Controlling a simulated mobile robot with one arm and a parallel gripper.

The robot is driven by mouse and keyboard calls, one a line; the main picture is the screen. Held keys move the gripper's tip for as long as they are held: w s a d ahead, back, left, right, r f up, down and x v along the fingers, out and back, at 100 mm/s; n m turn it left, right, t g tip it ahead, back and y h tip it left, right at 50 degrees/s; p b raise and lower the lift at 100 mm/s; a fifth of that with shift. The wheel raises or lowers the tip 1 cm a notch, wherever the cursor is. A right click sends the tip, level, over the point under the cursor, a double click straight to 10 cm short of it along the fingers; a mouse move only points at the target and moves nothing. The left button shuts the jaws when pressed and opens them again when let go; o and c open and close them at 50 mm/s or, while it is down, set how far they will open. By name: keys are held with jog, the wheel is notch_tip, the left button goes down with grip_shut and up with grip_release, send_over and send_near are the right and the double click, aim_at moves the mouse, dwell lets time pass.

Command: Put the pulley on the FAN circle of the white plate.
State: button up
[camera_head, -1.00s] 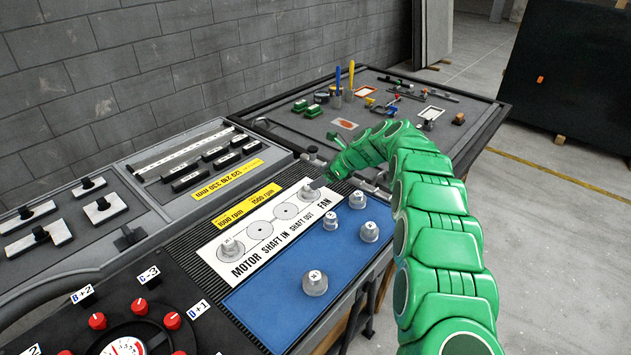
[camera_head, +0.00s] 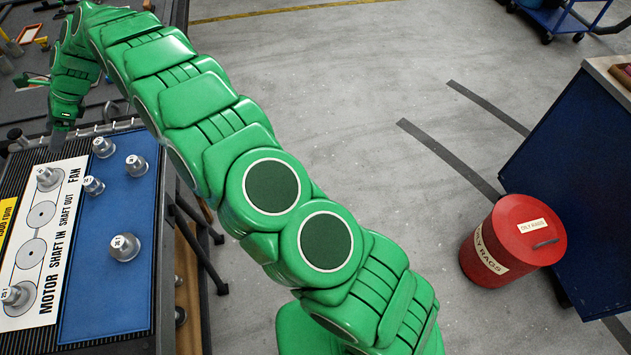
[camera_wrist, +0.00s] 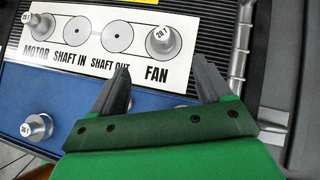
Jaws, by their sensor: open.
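The white plate (camera_head: 62,215) has printed circles between MOTOR and FAN. A grey pulley (camera_head: 48,178) stands upright at the plate's FAN end; in the wrist view this pulley (camera_wrist: 158,41) covers most of the circle there, so exact centring cannot be told. Another grey pulley (camera_head: 15,295) stands at the MOTOR end. The SHAFT IN circle (camera_wrist: 77,30) and SHAFT OUT circle (camera_wrist: 117,38) are bare. My gripper (camera_wrist: 162,66) is open with nothing between its fingers, beside the FAN pulley. In the head view my gripper (camera_head: 62,136) is partly hidden and small.
Several grey pulleys, including a large one (camera_head: 124,247), stand on the blue mat (camera_head: 108,300) beside the plate. A red oily-rags bin (camera_head: 513,243) and a blue cabinet (camera_head: 570,170) stand at right. The floor between is clear.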

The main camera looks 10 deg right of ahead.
jog(key=s+d+r+n+h, duration=0.1)
jog(key=s+d+r+n, duration=0.3)
jog(key=d, duration=0.8)
jog(key=s+d+r+n+t+h, duration=0.1)
jog(key=s+d+r, duration=0.3)
jog(key=d, duration=0.8)
jog(key=s+d+r+n+h, duration=0.1)
jog(key=s+d+r+n, duration=0.2)
jog(key=d+r, duration=0.55)
jog(key=s+d+f+n+h, duration=0.2)
jog(key=s+d+n, duration=0.1)
jog(key=s+d, duration=1.2)
jog(key=s+d+f+n+h, duration=0.3)
jog(key=s+d, duration=1.2)
jog(key=d, duration=0.2)
jog(key=shift+d+f, duration=0.2)
jog(key=shift+d, duration=0.05)
